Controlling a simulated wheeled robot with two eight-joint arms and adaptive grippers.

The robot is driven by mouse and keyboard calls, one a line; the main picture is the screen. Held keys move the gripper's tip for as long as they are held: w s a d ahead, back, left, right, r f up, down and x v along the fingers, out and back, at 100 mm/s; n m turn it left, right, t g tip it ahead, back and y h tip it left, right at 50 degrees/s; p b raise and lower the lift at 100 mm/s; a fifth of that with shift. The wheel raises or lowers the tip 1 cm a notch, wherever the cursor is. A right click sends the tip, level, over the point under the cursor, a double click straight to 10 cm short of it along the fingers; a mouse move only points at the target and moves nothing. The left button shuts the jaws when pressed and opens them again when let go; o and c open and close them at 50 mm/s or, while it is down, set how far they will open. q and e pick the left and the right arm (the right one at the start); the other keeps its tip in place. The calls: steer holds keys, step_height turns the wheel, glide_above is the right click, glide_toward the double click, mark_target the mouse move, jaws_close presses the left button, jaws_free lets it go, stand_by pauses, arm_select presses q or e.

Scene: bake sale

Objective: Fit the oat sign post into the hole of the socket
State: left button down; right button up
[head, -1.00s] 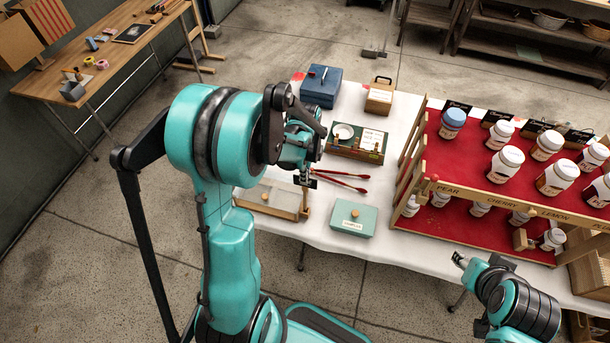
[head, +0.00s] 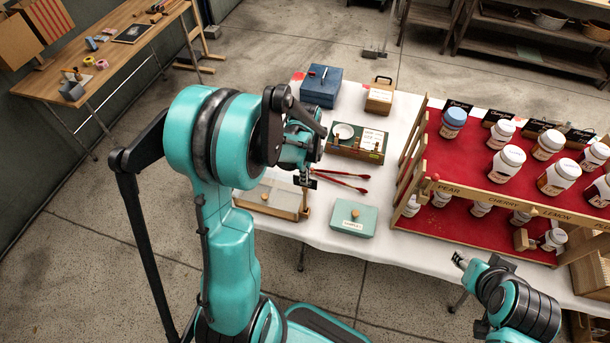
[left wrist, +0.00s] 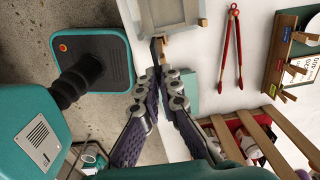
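My left gripper (head: 304,181) is over the table's left part, at the right end of a shallow pale tray-like box with wooden sides (head: 268,199). In the left wrist view its fingertips (left wrist: 157,76) are close together around a slim brown wooden piece (left wrist: 157,50), which I take to be the oat sign post. It points toward the box's edge. The fingers hide its upper part, and I cannot read any lettering on it. I cannot pick out the socket or its hole with certainty. My right gripper (head: 461,261) is off the table's front edge, too small to read.
Red tongs (head: 342,180), a teal tin (head: 353,217), a green-sided tray (head: 340,152), a blue box (head: 321,88) and a wooden box (head: 380,96) share the table. A red jar rack (head: 480,160) stands at right. White cloth is clear between the tongs and tin.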

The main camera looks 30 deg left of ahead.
mark_target(305, 186)
arm_select(q)
steer(key=shift+f+b, duration=1.9)
steer(key=shift+f, duration=0.25)
steer(key=c, duration=1.6)
jaws_free()
steer(key=shift+c, duration=0.2)
step_height(305, 186, up, 12)
steer(key=shift+r, duration=0.1)
steer(key=s+d+f+n+t+b, duration=0.1)
steer(key=s+d+n+t+b, duration=0.3)
steer(key=n, duration=1.1)
steer(key=s+d+t, duration=0.3)
steer(key=s+d, duration=0.3)
steer(key=s, duration=0.1)
steer(key=shift+d, duration=0.35)
